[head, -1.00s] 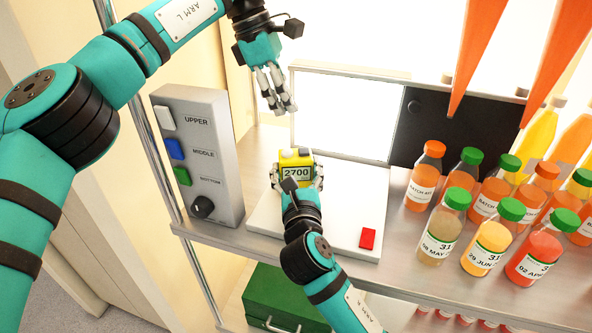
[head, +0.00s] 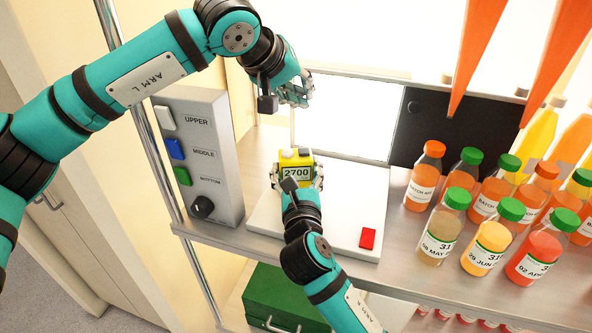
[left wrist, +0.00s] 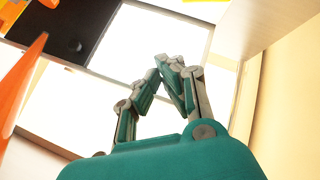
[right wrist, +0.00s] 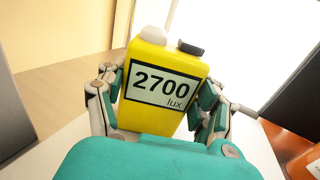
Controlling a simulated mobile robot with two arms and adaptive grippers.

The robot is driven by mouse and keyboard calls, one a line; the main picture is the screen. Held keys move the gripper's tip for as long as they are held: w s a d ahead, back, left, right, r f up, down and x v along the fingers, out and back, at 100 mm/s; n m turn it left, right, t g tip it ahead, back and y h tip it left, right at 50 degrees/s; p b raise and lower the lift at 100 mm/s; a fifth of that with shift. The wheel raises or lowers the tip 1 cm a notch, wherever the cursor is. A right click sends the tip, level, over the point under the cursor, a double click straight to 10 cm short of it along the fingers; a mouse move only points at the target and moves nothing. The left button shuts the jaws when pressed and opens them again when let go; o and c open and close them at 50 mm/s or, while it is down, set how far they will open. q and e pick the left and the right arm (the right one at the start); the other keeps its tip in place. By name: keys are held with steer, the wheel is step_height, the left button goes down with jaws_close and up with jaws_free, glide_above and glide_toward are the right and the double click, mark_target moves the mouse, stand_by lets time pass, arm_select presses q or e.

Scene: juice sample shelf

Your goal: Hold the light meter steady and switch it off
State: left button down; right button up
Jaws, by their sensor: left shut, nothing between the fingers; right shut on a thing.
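The yellow light meter (head: 296,164) stands upright on the white base plate (head: 342,231). Its display reads 2700, with "lux" legible in the right wrist view (right wrist: 160,90). A white dome and a black button sit on its top there. My right gripper (head: 297,178) is shut on the meter, a finger on each side. My left gripper (head: 300,96) is shut and empty, above and behind the meter, apart from it. In the left wrist view its fingertips (left wrist: 168,65) meet with nothing between them.
A grey control box (head: 203,160) with white, blue and green buttons and a knob stands left. Several juice bottles (head: 443,225) stand right. A red square (head: 367,238) lies on the plate's front right. A lit white panel (head: 345,118) and black panel (head: 450,135) stand behind.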

mark_target(301, 149)
arm_select(q)
step_height(301, 149, down, 8)
steer(key=shift+f, duration=0.1)
stand_by(0.4)
stand_by(1.3)
steer(key=shift+f, duration=0.4)
steer(key=shift+f, duration=0.3)
stand_by(0.4)
steer(key=shift+r, duration=0.75)
steer(key=shift+r, duration=0.1)
step_height(301, 149, up, 6)
steer(key=shift+f, duration=0.1)
stand_by(0.4)
